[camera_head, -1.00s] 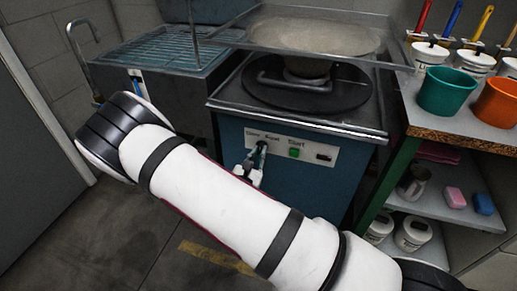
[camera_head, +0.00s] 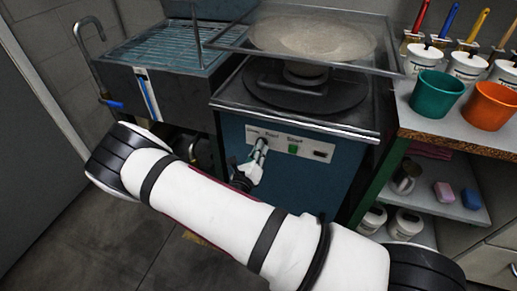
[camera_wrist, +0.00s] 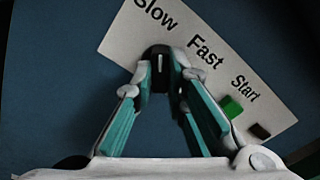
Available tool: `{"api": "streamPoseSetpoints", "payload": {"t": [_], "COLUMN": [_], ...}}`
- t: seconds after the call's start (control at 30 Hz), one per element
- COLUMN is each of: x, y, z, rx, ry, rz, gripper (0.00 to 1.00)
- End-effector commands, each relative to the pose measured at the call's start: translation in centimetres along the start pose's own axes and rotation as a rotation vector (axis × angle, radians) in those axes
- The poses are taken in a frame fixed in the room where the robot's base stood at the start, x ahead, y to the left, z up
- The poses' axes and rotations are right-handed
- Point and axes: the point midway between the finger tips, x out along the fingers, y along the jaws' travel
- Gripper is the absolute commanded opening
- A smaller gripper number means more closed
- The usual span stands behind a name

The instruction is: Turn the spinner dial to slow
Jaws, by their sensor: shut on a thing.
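The spinner dial (camera_wrist: 160,60) is a black knob with a pale line on a white control panel (camera_wrist: 118,34). In the wrist view, the line stands about upright in the picture, between the tilted words Slow and Fast. My gripper (camera_wrist: 161,84) has its two teal fingers on either side of the dial, shut on it. In the head view, my gripper (camera_head: 259,156) reaches the left part of the panel (camera_head: 308,147) on the blue spinner cabinet (camera_head: 305,180). There, the fingers mostly hide the dial.
A green Start button (camera_wrist: 231,107) sits right of the dial. A round black platter (camera_head: 318,100) is on the cabinet top, under a clear raised sheet (camera_head: 225,40). A sink (camera_head: 180,78) stands left, and a shelf (camera_head: 418,122) with pots and brushes stands right.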

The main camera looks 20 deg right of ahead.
Motion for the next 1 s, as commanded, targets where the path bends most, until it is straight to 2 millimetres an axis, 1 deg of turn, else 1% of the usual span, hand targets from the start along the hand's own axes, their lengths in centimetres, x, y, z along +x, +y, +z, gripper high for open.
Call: {"api": "streamPoseSetpoints", "payload": {"t": [0.2, 0.67, 0.7, 0.77, 0.8, 1.0], "x": [-0.14, -0.14, -0.14, -0.13, -0.11, -0.06], "y": [0.07, 0.1, 0.11, 0.1, 0.09, 0.05], "z": [-0.14, -0.19, -0.19, -0.18, -0.16, -0.08], "rx": [-0.055, -0.068, -0.068, -0.068, -0.067, -0.066], "ry": [0.003, 0.004, 0.004, 0.004, 0.003, 0.002], "rz": [0.003, 0.003, 0.003, 0.003, 0.003, 0.001], "gripper": [0.0, 0.0, 0.18, 0.31, 0.33, 0.33]}}
